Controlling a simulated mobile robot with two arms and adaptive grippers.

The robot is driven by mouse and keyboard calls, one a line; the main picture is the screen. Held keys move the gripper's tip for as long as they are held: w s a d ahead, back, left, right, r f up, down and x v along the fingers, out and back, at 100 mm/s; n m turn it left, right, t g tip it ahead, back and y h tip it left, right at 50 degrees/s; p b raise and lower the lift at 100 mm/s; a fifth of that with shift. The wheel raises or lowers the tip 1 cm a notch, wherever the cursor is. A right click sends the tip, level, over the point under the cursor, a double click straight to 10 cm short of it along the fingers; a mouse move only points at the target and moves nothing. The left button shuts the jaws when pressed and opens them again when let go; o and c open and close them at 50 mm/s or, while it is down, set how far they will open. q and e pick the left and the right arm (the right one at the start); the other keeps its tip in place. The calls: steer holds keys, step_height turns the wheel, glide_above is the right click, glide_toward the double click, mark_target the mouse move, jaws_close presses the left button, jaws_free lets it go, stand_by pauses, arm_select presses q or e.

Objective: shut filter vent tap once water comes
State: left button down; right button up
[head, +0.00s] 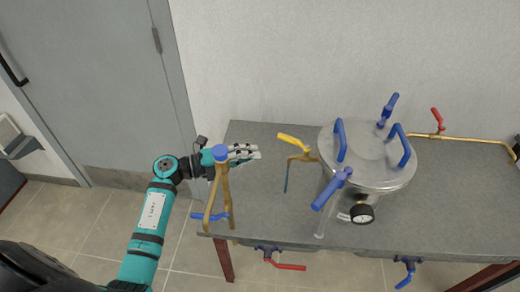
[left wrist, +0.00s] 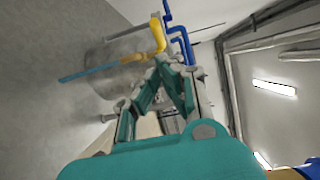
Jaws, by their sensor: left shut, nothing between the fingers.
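The steel filter vessel (head: 365,165) stands on the bench. A brass tap with a yellow lever (head: 293,142) sticks out of its left side. A thin blue stream (head: 286,178), which looks like water, hangs below the tap's spout. My left gripper (head: 250,152) is shut and empty, a little left of the yellow lever and apart from it. The left wrist view shows my fingers (left wrist: 163,85), the yellow lever (left wrist: 157,32) beyond them and the blue stream (left wrist: 95,70). My right gripper is not in view.
A brass pipe stand with a blue top (head: 220,153) and a blue lever (head: 210,216) rises close by my left wrist. A gauge (head: 361,214) and blue clamp handles (head: 341,140) sit on the vessel. A red-handled valve (head: 437,118) is at the right. The bench (head: 265,205) is clear between stand and vessel.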

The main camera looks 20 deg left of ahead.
mark_target(294, 142)
arm_select(q)
steer(key=p+x, duration=0.1)
steer(key=x, duration=0.6)
steer(key=shift+w+d+p, duration=0.25)
steer(key=shift+d+p, duration=0.05)
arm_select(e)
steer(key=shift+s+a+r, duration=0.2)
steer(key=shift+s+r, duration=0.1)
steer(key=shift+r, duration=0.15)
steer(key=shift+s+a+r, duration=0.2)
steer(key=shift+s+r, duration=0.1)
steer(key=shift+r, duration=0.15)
